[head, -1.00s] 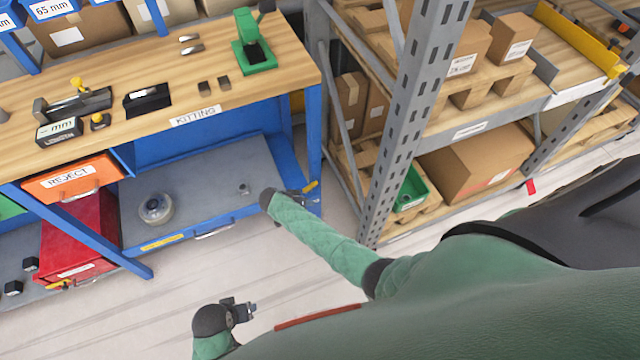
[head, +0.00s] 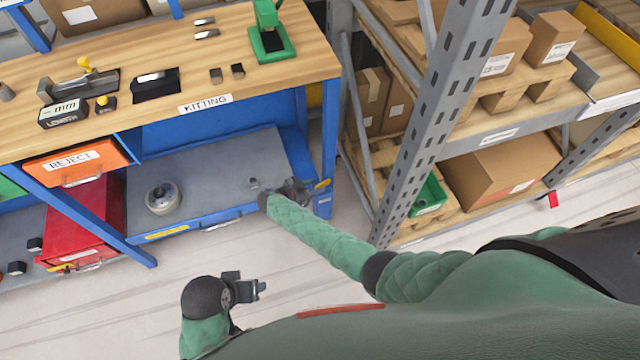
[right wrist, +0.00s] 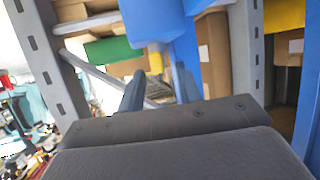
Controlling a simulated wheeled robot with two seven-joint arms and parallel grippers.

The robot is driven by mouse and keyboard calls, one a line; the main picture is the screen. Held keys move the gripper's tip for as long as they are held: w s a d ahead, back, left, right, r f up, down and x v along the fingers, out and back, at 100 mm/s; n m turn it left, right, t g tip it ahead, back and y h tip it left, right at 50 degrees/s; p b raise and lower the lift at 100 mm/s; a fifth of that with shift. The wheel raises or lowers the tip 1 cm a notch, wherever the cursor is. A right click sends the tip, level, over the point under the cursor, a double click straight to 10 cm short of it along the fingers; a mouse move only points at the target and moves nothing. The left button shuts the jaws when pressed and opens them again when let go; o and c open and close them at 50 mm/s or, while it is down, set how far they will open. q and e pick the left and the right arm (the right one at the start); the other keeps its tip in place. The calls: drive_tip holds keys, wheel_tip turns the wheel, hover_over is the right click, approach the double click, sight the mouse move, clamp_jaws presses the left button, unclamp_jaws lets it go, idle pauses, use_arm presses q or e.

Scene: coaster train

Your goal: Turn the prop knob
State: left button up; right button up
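A small yellow piece (head: 322,184) sits by the blue right-hand leg (head: 328,150) of the workbench; it may be the prop knob, but it is too small to be sure. My right gripper (head: 300,190) is just left of it, near the lower shelf's right end. In the right wrist view my right gripper's two dark fingers (right wrist: 160,90) stand apart with nothing held between them. Beyond them show a blue post (right wrist: 186,65) and a small yellow patch (right wrist: 155,62). My left gripper (head: 256,287) hangs over the floor, away from the bench; its finger gap is unclear.
A red bin (head: 85,225) stands at the left. A grey rack upright (head: 425,120) rises close to the right of the bench. The floor in front is clear.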

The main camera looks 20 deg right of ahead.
sight(322, 186)
use_arm(q)
drive_tip(key=shift+s+a+r, duration=0.15)
drive_tip(key=shift+a+r, duration=0.1)
drive_tip(key=shift+a, duration=0.15)
use_arm(e)
drive_tip(key=shift+x, duration=1.4)
clamp_jaws()
use_arm(q)
drive_tip(key=shift+d+f, duration=0.1)
use_arm(e)
drive_tip(key=shift+f, duration=0.15)
